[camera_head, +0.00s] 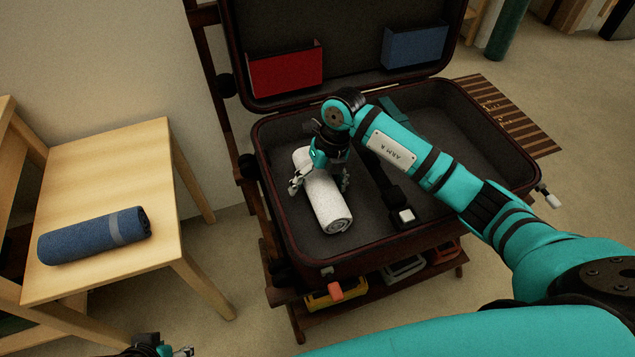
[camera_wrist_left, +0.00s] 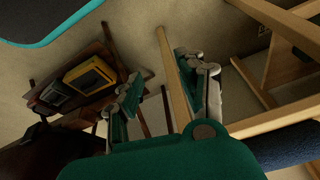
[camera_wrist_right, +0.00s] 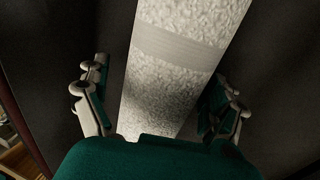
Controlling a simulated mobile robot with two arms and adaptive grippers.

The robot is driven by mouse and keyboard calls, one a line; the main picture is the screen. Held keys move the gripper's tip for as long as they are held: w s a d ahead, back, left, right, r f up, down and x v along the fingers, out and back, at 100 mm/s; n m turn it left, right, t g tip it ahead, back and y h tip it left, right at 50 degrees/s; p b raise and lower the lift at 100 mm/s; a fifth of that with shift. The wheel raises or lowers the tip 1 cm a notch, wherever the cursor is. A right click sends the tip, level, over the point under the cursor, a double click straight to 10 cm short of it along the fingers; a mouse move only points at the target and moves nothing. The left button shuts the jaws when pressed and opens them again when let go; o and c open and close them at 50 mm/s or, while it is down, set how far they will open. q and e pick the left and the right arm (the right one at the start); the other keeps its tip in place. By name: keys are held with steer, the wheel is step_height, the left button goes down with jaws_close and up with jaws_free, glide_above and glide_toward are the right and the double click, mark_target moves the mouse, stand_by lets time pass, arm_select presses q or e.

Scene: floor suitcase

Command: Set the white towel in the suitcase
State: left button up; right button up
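The white towel (camera_head: 327,204) is a rolled cylinder lying inside the open suitcase (camera_head: 375,257), in the left part of its base. My right gripper (camera_head: 318,187) is over the towel with its fingers apart on either side of it. In the right wrist view the towel (camera_wrist_right: 178,70) runs between the spread fingers (camera_wrist_right: 160,115), with a gap visible at each side. My left gripper (camera_wrist_left: 160,90) has its fingers apart with nothing between them. In the head view only a small part of it shows at the bottom edge.
A wooden chair or bench (camera_head: 95,185) at the left holds a rolled blue towel (camera_head: 95,236). The suitcase lid carries a red pocket (camera_head: 286,72) and a blue pocket (camera_head: 414,46). A dark strap with a buckle (camera_head: 402,216) lies in the base. The suitcase rests on a wooden rack.

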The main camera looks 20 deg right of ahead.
mark_target(321, 173)
steer(key=shift+d+r, duration=0.1)
steer(key=shift+r, duration=0.45)
steer(key=p+v, duration=0.1)
steer(key=v, duration=0.4)
steer(key=shift+w+r+p, duration=0.1)
steer(key=shift+p, duration=0.2)
steer(key=p+v, duration=0.1)
steer(key=v, duration=0.4)
steer(key=shift+r, duration=0.2)
arm_select(q)
steer(key=x, duration=0.4)
steer(key=shift+w+d+f, duration=0.1)
steer(key=shift+f, duration=0.05)
arm_select(e)
steer(key=shift+d+r, duration=0.1)
steer(key=shift+r, duration=0.2)
